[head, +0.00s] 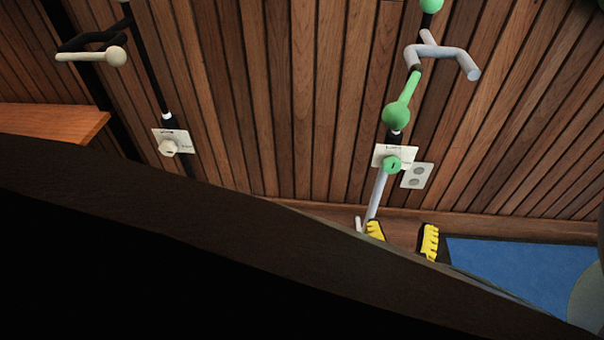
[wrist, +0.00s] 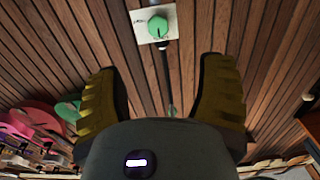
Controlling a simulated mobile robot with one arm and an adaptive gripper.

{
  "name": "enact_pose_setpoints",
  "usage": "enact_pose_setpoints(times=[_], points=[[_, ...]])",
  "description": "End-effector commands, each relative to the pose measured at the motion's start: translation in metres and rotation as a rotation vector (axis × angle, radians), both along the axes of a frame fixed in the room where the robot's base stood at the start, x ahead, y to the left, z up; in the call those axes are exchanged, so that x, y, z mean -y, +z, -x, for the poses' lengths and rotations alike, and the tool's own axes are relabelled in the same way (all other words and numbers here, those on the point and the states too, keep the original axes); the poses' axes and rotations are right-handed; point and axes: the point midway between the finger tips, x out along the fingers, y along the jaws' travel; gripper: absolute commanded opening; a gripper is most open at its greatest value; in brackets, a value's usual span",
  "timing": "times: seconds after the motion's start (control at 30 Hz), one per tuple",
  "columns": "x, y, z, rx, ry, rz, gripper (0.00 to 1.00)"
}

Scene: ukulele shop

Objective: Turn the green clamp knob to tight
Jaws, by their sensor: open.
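The green clamp knob (head: 393,166) sits on a white plate (head: 381,152) on the wood-slat wall, right of centre in the head view. It also shows in the wrist view (wrist: 158,27), near the top, with a short dark mark on its face. The plate's lettering is too small to read. My gripper (head: 403,232) has its yellow-padded fingers spread apart, below the knob in the head view. In the wrist view my gripper (wrist: 163,72) is open and empty, with the knob beyond the fingertips and roughly centred between them. Nothing touches the knob.
A green-jointed hanger (head: 397,114) rises above the knob. A white outlet (head: 417,176) is close beside it. A cream knob (head: 168,147) is on another plate to the left, near a wooden ledge (head: 50,122). A large dark surface (head: 180,235) hides the lower head view.

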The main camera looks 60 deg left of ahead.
Motion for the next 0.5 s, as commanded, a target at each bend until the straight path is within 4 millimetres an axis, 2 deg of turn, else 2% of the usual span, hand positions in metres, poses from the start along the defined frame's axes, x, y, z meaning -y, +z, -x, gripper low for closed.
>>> enact_pose_setpoints(times=[0.17,0.5], points=[[-0.017,0.003,-0.016,0.008,-0.006,-0.006,0.69],[-0.063,0.002,-0.057,0.006,-0.010,-0.008,0.69]])
